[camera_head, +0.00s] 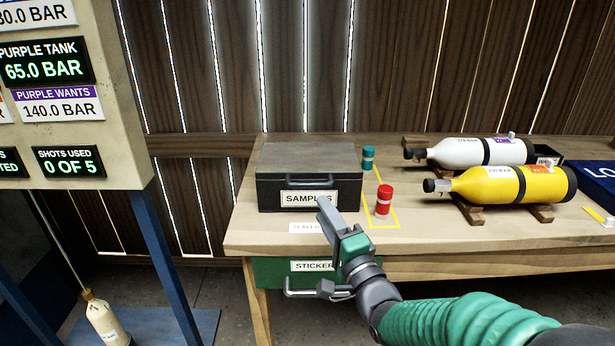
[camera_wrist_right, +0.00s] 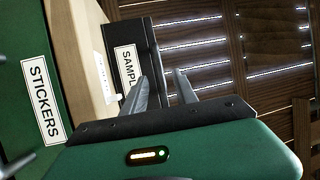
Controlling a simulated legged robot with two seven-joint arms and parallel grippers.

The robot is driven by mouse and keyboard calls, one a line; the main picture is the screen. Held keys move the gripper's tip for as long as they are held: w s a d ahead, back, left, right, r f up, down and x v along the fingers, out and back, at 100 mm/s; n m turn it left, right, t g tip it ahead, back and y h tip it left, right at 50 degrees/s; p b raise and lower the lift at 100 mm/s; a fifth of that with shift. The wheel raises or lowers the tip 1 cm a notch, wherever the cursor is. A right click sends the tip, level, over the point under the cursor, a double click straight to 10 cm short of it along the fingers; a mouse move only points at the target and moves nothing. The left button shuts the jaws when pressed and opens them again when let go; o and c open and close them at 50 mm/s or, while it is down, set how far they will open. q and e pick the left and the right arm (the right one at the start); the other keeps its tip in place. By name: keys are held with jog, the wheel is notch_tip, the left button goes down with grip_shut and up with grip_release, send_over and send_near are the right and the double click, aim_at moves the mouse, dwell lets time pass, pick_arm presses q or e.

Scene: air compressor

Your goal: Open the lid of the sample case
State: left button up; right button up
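The sample case (camera_head: 275,192) is a dark box with a grey lid (camera_head: 312,158) and a white SAMPLES label, on the left part of the wooden bench. Its lid is down, with a handle on the front edge. My right gripper (camera_head: 325,208) is just in front of the case, near its label, pointing up and towards it. In the right wrist view its two fingers (camera_wrist_right: 160,92) are apart with nothing between them, and the case (camera_wrist_right: 145,40) shows beyond them. Whether a finger touches the case cannot be told. My left gripper is not in view.
Teal (camera_head: 368,158) and red (camera_head: 384,200) canisters stand right of the case. White (camera_head: 470,152) and yellow (camera_head: 500,186) tanks lie further right. A green STICKERS drawer (camera_head: 270,272) with a protruding handle is below the bench edge. A display panel (camera_head: 90,120) stands left.

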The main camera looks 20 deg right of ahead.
aim_at(309, 187)
jog(key=x, duration=0.9)
jog(key=shift+w+d+f, duration=0.1)
jog(key=shift+w+d, duration=0.05)
jog(key=shift+d, duration=0.2)
jog(key=shift+w+a, duration=0.2)
jog(key=shift+w, duration=0.1)
grip_shut()
dwell(0.5)
